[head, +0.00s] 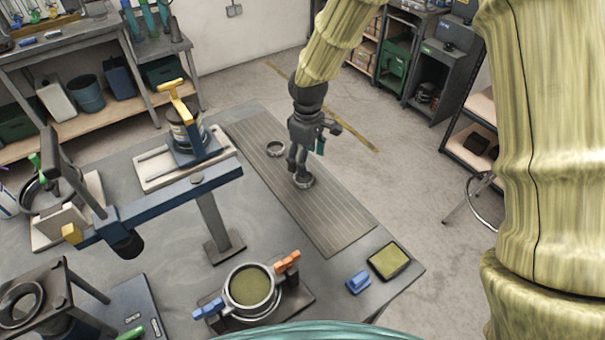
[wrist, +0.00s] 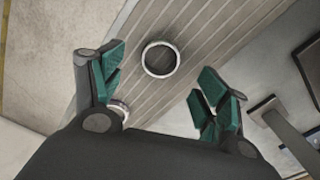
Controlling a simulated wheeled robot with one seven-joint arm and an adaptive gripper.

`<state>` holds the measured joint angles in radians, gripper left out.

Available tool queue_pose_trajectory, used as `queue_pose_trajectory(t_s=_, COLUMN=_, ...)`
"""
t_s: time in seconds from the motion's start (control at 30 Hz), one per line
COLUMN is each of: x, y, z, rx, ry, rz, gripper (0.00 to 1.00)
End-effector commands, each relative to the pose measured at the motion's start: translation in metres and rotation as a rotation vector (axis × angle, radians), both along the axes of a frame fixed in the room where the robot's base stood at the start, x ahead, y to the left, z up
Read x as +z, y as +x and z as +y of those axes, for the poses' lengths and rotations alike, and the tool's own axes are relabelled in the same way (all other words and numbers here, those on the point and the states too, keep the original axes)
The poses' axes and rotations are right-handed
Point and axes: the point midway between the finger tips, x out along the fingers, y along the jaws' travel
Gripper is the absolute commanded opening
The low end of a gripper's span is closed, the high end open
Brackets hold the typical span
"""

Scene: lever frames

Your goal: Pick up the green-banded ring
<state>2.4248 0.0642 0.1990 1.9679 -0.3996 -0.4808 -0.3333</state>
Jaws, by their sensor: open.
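My gripper (head: 299,172) points down over the ribbed mat (head: 342,218), its fingers apart and empty. A small grey ring (head: 305,182) lies on the mat just under the fingertips in the head view, partly hidden by them. In the wrist view, a pale-rimmed ring (wrist: 160,59) lies on the mat, seen in the gap between the green-padded fingers (wrist: 158,76). A second ring (head: 276,149) lies farther back on the mat. A ring also shows partly behind the left finger in the wrist view (wrist: 121,108). I cannot make out a green band on either ring.
A blue beam on a post (head: 214,222) stands left of the mat. A round sieve (head: 250,287) with orange and blue clamps sits in front. A blue block (head: 358,282) and an olive-topped tray (head: 389,261) lie near the table's right corner. Floor lies beyond the mat.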

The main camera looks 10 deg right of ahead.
Motion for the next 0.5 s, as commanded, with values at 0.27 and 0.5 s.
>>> queue_pose_trajectory(t_s=0.27, x=-0.029, y=0.023, z=0.003, rx=0.004, ry=0.0, rz=0.023, gripper=0.74)
queue_pose_trajectory(t_s=0.5, x=-0.047, y=0.018, z=0.006, rx=0.004, ry=-0.001, rz=0.025, gripper=0.74)
